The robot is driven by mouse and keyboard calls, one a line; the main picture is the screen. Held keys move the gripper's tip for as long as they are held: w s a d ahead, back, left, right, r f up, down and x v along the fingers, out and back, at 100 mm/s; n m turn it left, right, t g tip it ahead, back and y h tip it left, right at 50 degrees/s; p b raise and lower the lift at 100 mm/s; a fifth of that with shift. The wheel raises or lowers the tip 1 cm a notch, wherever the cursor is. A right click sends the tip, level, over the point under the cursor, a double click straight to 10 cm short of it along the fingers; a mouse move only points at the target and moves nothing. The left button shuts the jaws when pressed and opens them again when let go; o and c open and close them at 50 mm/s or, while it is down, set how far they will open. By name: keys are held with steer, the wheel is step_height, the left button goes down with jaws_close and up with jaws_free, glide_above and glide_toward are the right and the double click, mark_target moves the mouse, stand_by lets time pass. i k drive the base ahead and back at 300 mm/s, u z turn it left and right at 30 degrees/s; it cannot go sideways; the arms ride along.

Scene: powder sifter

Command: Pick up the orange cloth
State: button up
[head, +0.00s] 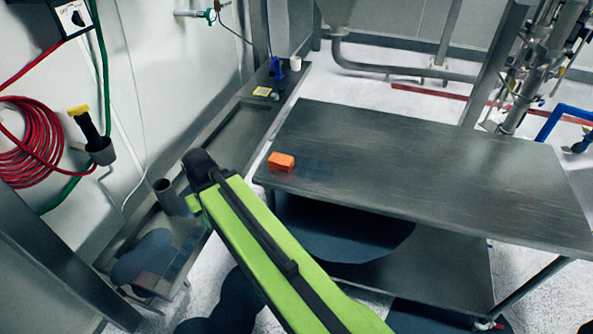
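The orange cloth (281,162) lies on the near left corner of the grey metal table (430,165). It looks like a small, compact, block-like bundle. My lime-green arm link (270,240) reaches up from the bottom of the view, and its dark end (198,165) is left of the cloth, apart from it in the picture. No gripper fingers show, so I cannot see whether my gripper is open or shut. Nothing visibly touches the cloth except the table.
The rest of the tabletop is bare. A lower shelf (440,285) sits beneath it. A long narrow bench (225,130) along the left wall holds a blue item (277,68), a white cup (295,62) and a yellow item (262,91). A red hose (35,145) hangs at left.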

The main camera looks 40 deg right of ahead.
mark_target(277, 161)
steer(key=z, duration=0.95)
steer(key=k, duration=0.2)
steer(key=z, duration=1.5)
steer(key=k, duration=1.3)
steer(key=u, duration=1.05)
steer(key=i, duration=1)
steer(key=u, duration=0.05)
